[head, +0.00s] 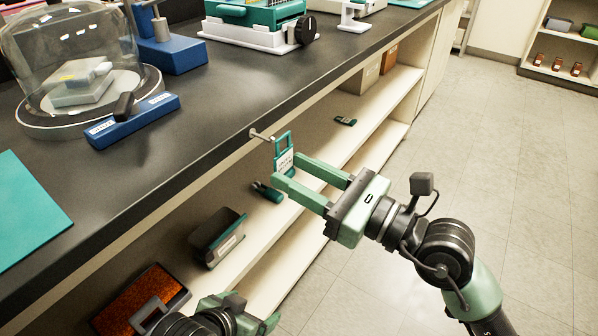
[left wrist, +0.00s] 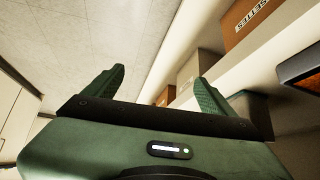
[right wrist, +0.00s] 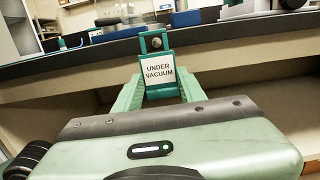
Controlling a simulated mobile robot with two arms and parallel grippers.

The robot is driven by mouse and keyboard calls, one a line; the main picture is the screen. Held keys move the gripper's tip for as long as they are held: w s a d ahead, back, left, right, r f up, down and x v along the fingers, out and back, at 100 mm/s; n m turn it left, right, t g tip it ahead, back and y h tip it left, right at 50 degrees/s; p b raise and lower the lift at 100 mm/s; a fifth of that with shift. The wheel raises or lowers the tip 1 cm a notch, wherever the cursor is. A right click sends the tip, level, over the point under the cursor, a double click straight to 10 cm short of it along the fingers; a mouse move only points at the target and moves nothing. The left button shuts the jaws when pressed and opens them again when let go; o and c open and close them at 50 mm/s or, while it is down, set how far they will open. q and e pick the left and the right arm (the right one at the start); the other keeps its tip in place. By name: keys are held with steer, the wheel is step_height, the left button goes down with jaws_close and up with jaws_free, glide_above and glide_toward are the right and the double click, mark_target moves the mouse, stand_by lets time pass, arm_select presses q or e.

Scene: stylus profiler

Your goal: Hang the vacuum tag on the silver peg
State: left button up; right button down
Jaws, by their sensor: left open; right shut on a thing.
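The vacuum tag (head: 284,161) is a teal plate with a white "UNDER VACUUM" label and an open frame at its top. My right gripper (head: 288,169) is shut on its lower part and holds it upright in front of the counter edge. The silver peg (head: 261,135) sticks out from the counter's front. In the right wrist view, the peg's round end (right wrist: 156,43) shows inside the opening of the tag (right wrist: 159,74); I cannot tell whether it passes through. My left gripper (head: 252,311) is low by the shelves, open and empty in the left wrist view (left wrist: 160,78).
The dark counter (head: 205,125) carries a glass bell jar (head: 75,60), a blue block (head: 133,122) and a teal mat (head: 28,210). Shelves below hold a dark bin (head: 216,240) and an orange-faced box (head: 140,298). The floor (head: 490,170) at right is clear.

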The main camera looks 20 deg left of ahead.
mark_target(286, 174)
arm_select(q)
steer(key=shift+s+a+f, duration=0.1)
steer(key=shift+s, duration=0.15)
steer(key=shift+s, duration=0.1)
arm_select(e)
steer(key=shift+a, duration=0.15)
steer(key=shift+w+a+p, duration=0.25)
steer(key=shift+a+p, duration=0.05)
steer(key=shift+a, duration=0.25)
steer(key=shift+w+a, duration=0.15)
steer(key=shift+a, duration=0.25)
arm_select(q)
steer(key=s+a+f+g+y, duration=0.1)
steer(key=s+a+f+g, duration=0.1)
steer(key=s+g, duration=0.2)
steer(key=shift+s+p, duration=0.4)
steer(key=shift+s, duration=1.1)
arm_select(e)
steer(key=shift+x, duration=0.85)
arm_select(q)
steer(key=shift+w+t, duration=0.3)
steer(key=shift+w, duration=0.2)
arm_select(e)
steer(key=shift+f, duration=0.3)
arm_select(q)
steer(key=shift+w+d, duration=0.15)
steer(key=shift+w, duration=0.15)
arm_select(e)
steer(key=shift+f, duration=0.1)
